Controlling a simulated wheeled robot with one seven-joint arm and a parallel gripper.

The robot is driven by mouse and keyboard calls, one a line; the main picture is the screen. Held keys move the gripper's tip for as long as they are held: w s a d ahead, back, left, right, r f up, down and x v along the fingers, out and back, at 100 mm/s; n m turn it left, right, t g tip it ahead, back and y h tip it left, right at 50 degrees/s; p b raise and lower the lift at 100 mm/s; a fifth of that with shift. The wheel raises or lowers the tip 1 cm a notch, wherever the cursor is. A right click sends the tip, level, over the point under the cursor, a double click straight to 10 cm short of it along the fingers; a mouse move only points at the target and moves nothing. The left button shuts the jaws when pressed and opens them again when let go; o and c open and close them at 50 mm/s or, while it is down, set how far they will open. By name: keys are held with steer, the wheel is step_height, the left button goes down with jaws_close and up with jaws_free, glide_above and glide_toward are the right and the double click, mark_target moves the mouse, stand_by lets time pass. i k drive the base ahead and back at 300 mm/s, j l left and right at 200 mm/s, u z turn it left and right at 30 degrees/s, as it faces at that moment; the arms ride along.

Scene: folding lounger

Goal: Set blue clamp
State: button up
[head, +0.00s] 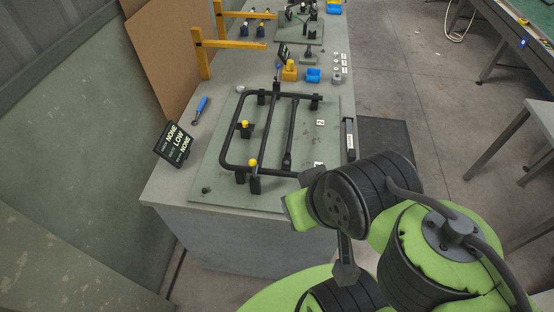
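A black tubular lounger frame (292,132) lies on a grey-green fixture plate (213,172) on the bench. Two yellow-knobbed clamps stand at its left side, one upper (245,127) and one lower (253,165). A small blue-tipped part (278,68) stands at the far end of the frame; it may be the blue clamp, but it is too small to tell whether it is set. My gripper (311,179) seems to be the dark part near the plate's lower right corner, partly hidden by my arm. Its fingers cannot be made out, and no contact with a clamp shows.
A small display (173,144) reading NONE, LOW, NONE stands at the bench's left edge. A blue-handled tool (200,107) lies behind it. Yellow (290,72) and blue (313,75) blocks sit beyond the frame. Yellow brackets (201,58) rise at the back left.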

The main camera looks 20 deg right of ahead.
mark_target(278, 66)
steer(key=k+l+u, duration=0.1)
steer(key=l, duration=0.25)
steer(key=k+l, duration=0.1)
steer(key=l, duration=0.25)
steer(key=k+l+u, duration=0.15)
steer(key=l, duration=0.2)
steer(key=k+l, duration=0.1)
steer(key=l, duration=0.25)
steer(key=l+u, duration=0.45)
steer(key=l, duration=1.05)
steer(key=i+l+u, duration=0.15)
steer(key=l, duration=0.25)
steer(key=i+l+u, duration=0.15)
steer(key=i+l, duration=0.2)
